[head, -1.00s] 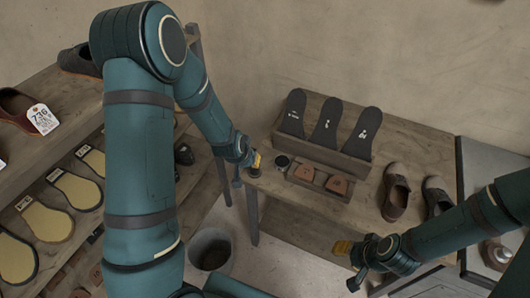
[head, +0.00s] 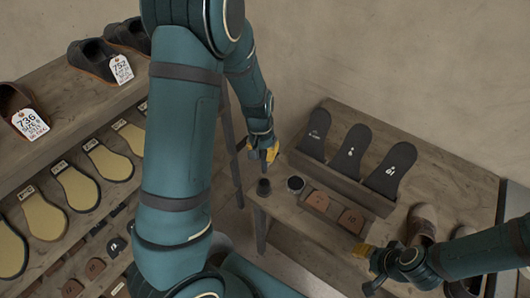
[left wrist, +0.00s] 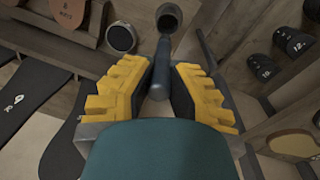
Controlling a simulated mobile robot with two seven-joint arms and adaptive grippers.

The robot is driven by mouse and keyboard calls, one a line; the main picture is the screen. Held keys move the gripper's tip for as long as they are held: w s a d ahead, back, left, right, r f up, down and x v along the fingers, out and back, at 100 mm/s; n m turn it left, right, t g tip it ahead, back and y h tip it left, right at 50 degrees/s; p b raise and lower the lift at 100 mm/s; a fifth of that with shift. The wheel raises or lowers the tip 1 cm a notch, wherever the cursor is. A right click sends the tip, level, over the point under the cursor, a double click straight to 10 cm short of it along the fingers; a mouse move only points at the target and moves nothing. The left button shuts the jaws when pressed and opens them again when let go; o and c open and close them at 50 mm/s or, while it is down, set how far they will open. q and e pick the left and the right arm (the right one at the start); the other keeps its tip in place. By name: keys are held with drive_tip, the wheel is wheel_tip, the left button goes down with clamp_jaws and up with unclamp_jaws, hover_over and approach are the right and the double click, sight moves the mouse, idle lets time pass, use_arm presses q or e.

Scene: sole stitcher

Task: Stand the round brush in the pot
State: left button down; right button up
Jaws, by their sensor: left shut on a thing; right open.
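The round brush (left wrist: 161,68) is a dark rod between the yellow fingers of my left gripper (left wrist: 158,95) in the left wrist view. In the head view my left gripper (head: 268,153) is above the left end of the table. The dark round pot (head: 263,187) stands there, just below the gripper; it also shows in the left wrist view (left wrist: 168,18), beyond the brush's far end. Whether the brush tip is above the pot or inside its mouth I cannot tell. My right gripper (head: 362,257) is open and empty near the table's front edge.
A pale-rimmed cup (head: 295,183) stands right beside the pot. Brown pieces lie in a wooden tray (head: 336,205), with black soles (head: 350,150) in a rack behind. Shoes (head: 422,224) stand to the right. A shelf of soles (head: 80,188) fills the left side.

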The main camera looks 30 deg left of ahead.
sight(265, 169)
use_arm(q)
drive_tip(key=shift+s+f+b, duration=0.15)
drive_tip(key=shift+f+b, duration=0.2)
drive_tip(key=shift+f, duration=0.1)
wheel_tip(265, 169, down, 5)
drive_tip(key=b, duration=0.4)
drive_tip(key=shift+f+b, duration=2)
drive_tip(key=shift+f, duration=0.4)
drive_tip(key=c, duration=1)
unclamp_jaws()
wheel_tip(265, 169, up, 12)
drive_tip(key=a, duration=0.1)
